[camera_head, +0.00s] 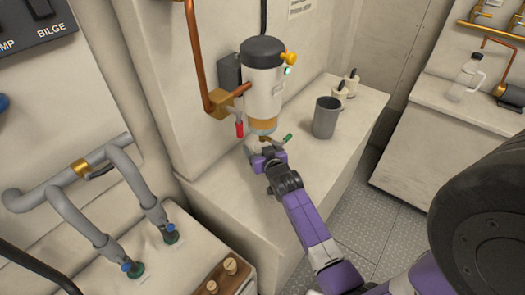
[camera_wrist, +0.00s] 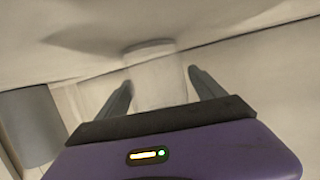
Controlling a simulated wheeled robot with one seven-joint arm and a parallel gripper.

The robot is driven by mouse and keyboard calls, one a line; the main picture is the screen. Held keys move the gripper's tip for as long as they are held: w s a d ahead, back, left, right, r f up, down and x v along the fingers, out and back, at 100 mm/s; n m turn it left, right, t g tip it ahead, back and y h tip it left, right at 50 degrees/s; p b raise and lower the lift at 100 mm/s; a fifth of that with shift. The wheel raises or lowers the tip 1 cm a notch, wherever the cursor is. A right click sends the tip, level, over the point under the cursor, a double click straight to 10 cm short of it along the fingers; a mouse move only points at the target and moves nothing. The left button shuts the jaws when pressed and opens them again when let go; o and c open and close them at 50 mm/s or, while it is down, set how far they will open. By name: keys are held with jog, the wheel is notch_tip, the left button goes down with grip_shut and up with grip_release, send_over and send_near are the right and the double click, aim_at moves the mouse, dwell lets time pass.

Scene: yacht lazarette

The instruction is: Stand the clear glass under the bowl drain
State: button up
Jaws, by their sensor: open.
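The filter unit (camera_head: 263,85) hangs on the wall, with an amber bowl (camera_head: 263,125) at its bottom and a green lever (camera_head: 287,138) just below it. My gripper (camera_head: 257,150) is low, beneath the bowl, above the white counter. In the wrist view a pale, see-through upright cylinder (camera_wrist: 158,82), which looks like the clear glass, stands between my open fingers. I see no clear grip on it. In the head view the glass is mostly hidden by my gripper and the bowl; its exact position under the drain cannot be told.
A red-handled valve (camera_head: 239,128) hangs left of the bowl. Grey pipes (camera_head: 75,205) lie at left.

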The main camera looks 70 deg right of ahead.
jog(key=shift+s+a+r, duration=0.1)
jog(key=shift+s+a, duration=0.1)
jog(key=b+v, duration=0.1)
jog(key=v, duration=1)
jog(key=shift+a+r, duration=0.1)
jog(key=shift+a, duration=0.15)
jog(key=a+n+y, duration=0.1)
jog(key=a, duration=0.3)
jog(key=s+a+n+t, duration=0.1)
jog(key=a, duration=0.4)
jog(key=s+a+f+n+t+y, duration=0.1)
jog(key=a, duration=0.3)
jog(key=shift+s+a+y, duration=0.2)
jog(key=shift+a+y, duration=0.1)
jog(key=s+a+r+n+t+y, duration=0.1)
jog(key=s+a+r+n+y, duration=0.2)
jog(key=s+a, duration=0.4)
jog(key=s+a+r+n+t+y, duration=0.1)
jog(key=s+a+r+n+y, duration=0.2)
jog(key=a, duration=1)
jog(key=s+r+y, duration=0.2)
jog(key=s+r, duration=0.2)
jog(key=shift+t, duration=0.4)
jog(key=shift+s+r, duration=0.1)
